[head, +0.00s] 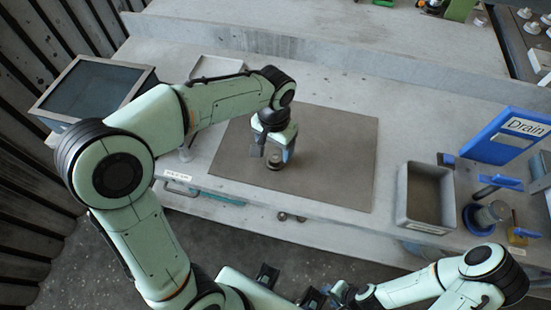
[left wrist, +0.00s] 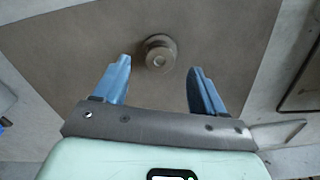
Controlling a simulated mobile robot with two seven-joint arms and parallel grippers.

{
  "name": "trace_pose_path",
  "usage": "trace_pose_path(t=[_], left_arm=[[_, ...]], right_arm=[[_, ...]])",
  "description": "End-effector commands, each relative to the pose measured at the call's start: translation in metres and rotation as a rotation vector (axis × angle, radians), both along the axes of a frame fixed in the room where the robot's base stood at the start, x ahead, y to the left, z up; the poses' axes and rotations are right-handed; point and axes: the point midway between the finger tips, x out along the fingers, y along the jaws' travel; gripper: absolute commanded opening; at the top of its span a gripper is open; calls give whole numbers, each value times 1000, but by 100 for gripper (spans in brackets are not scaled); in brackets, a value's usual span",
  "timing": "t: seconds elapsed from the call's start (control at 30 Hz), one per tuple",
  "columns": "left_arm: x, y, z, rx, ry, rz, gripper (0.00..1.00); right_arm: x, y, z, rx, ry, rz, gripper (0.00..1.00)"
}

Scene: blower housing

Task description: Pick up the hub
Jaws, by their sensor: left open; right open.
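The hub (head: 274,163) is a small round grey-brown stepped part standing on the brown mat. In the left wrist view the hub (left wrist: 160,52) lies between the lines of the two blue fingers, slightly beyond their tips. My left gripper (head: 280,153) points down over the hub and hides part of it in the head view. In the left wrist view the left gripper (left wrist: 160,68) is open and empty, with a gap on both sides of the hub. My right gripper (head: 318,297) is low at the bottom edge, away from the hub, and its fingers are hard to make out.
The brown mat (head: 345,150) is otherwise clear. A grey bin (head: 402,205), a blue-based fixture (head: 490,215) and a blue Drain sign (head: 510,135) stand to the right. A dark framed tray (head: 90,88) sits at the left, and a raised ledge (head: 330,55) runs behind.

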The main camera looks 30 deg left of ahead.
Motion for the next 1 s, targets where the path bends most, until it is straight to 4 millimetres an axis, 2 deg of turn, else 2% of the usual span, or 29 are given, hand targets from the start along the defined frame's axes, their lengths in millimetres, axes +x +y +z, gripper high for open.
trace_pose_path(t=[0.3,0.6,0.67,0.8,0.83,1.0], left_arm=[[2,0,-44,0,5,0,71],[2,1,-50,0,1,0,71],[2,0,-49,0,1,0,55],[2,0,-49,0,1,0,9],[2,0,-49,0,1,0,6],[2,0,-49,0,0,0,6]], right_arm=[[-1,0,-3,0,1,0,43],[-1,0,-4,0,1,0,43],[-1,0,-4,0,1,0,43],[-1,0,-4,0,1,0,43],[-1,0,-4,0,1,0,43],[-1,0,-3,0,1,0,43]])
